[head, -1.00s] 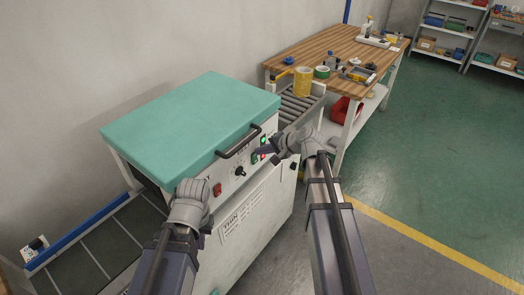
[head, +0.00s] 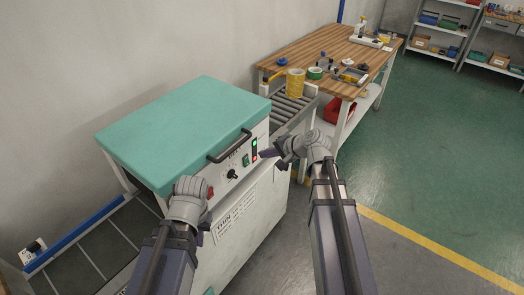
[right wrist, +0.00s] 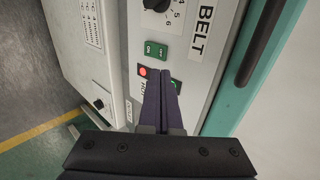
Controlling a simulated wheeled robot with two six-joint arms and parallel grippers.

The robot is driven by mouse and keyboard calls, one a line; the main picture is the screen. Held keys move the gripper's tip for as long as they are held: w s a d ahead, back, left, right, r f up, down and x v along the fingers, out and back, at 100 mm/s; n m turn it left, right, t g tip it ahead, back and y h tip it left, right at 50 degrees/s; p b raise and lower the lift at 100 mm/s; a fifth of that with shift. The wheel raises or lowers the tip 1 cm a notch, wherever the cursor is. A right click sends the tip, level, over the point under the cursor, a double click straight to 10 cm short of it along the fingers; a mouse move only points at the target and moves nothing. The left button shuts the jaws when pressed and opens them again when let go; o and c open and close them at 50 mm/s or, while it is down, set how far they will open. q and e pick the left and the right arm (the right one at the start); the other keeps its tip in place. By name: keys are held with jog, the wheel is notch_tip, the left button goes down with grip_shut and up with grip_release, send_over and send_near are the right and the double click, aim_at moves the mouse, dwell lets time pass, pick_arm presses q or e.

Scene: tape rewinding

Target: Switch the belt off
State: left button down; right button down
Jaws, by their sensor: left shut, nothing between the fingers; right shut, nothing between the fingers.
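The belt switch (right wrist: 156,51) is a green rocker marked ON and OFF, beside a knob (right wrist: 155,5) and the word BELT in the right wrist view. It also shows as a small green switch (head: 245,160) on the machine's front panel in the head view. My right gripper (right wrist: 163,76) is shut and empty, its dark fingertips just below the rocker in the wrist picture. In the head view my right gripper (head: 264,154) is at the panel's right end; contact cannot be told. My left gripper (head: 189,187) is shut in front of the panel's left part, its fingers mostly hidden.
The machine has a teal lid (head: 180,125) with a dark handle (head: 230,147) above the panel. A red light (right wrist: 143,71) and a partly hidden green part (right wrist: 176,83) lie by my right fingers. A roller conveyor (head: 292,105) leads towards a wooden table (head: 335,50).

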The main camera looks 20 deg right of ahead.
jog(key=r+p+v, duration=0.1)
jog(key=p+v, duration=0.3)
jog(key=v, duration=0.3)
jog(key=shift+w+a+p, duration=0.25)
jog(key=shift+w+p, duration=0.1)
jog(key=shift+w, duration=0.1)
jog(key=shift+a+r, duration=0.1)
jog(key=s+a+f+n+g+h, duration=0.3)
jog(key=s+a+f+n+g, duration=0.1)
jog(key=s+a+n, duration=0.3)
jog(key=s+a+f+n+g+h, duration=0.4)
jog(key=s+a+n, duration=0.3)
jog(key=s+a, duration=0.2)
jog(key=shift+s+a+h, duration=0.2)
jog(key=shift+s+h, duration=0.1)
jog(key=shift+s, duration=0.65)
